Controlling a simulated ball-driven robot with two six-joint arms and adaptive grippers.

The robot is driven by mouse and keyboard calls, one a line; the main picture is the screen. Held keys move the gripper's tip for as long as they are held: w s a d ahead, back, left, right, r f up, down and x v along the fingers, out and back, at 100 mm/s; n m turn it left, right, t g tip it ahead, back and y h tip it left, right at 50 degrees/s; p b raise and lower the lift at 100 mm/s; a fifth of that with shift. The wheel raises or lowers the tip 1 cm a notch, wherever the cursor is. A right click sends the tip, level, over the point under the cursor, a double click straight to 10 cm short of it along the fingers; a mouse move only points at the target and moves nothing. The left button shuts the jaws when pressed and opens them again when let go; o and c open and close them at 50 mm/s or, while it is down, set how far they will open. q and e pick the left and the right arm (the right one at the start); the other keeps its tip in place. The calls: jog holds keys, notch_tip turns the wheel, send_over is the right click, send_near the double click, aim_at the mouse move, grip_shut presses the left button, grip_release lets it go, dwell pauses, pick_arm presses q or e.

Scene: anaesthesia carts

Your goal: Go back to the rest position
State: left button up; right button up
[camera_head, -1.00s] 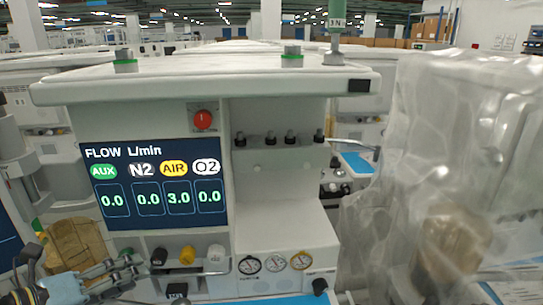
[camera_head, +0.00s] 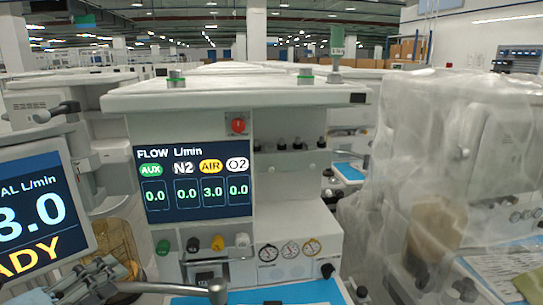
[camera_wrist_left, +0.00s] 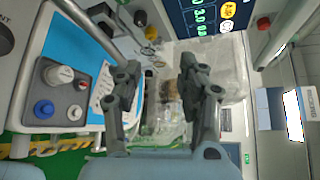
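My left gripper (camera_head: 108,274) shows at the lower left of the head view, in front of the anaesthesia cart (camera_head: 294,222). In the left wrist view my left gripper (camera_wrist_left: 157,72) has its two dark fingers apart, with nothing between them. The cart's flow screen (camera_head: 194,178) reads 0.0, 0.0, 3.0 and 0.0. A row of knobs, green, black, yellow and white (camera_head: 242,240), sits below the screen. My right gripper is in neither view.
A tilted monitor (camera_head: 35,215) stands close at the left. A plastic-draped cart (camera_head: 440,150) stands at the right. A blue work surface (camera_head: 300,292) juts out in front. The wrist view shows a panel with a white knob (camera_wrist_left: 60,75) and a blue knob (camera_wrist_left: 44,108).

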pick_arm(q)
jog(key=a+r+n+t+y, duration=0.3)
jog(key=a+r+n+y, duration=0.1)
jog(key=r+n+y, duration=0.3)
jog(key=s+a+f+n+g+y, duration=0.2)
jog(key=s+a+n+g+y, duration=0.25)
jog(key=n, duration=0.75)
jog(key=s+d+f+n+g+h, duration=0.6)
jog(key=s+d+g, duration=0.4)
jog(key=s, duration=0.4)
notch_tip(320, 180, down, 39)
jog(key=s+a+b, duration=0.1)
jog(key=s+b, duration=0.1)
jog(key=b, duration=1.1)
jog(key=s+f+b, duration=0.3)
jog(key=s+f, duration=0.3)
jog(key=f, duration=0.3)
jog(key=s+a+f+g+b, duration=0.1)
jog(key=s+f+b, duration=0.3)
jog(key=f, duration=0.6)
jog(key=s+f+g+b, duration=0.1)
jog(key=s+f+b, duration=0.3)
jog(key=s+f, duration=0.5)
jog(key=shift+a+f, duration=0.15)
jog(key=shift+f, duration=0.45)
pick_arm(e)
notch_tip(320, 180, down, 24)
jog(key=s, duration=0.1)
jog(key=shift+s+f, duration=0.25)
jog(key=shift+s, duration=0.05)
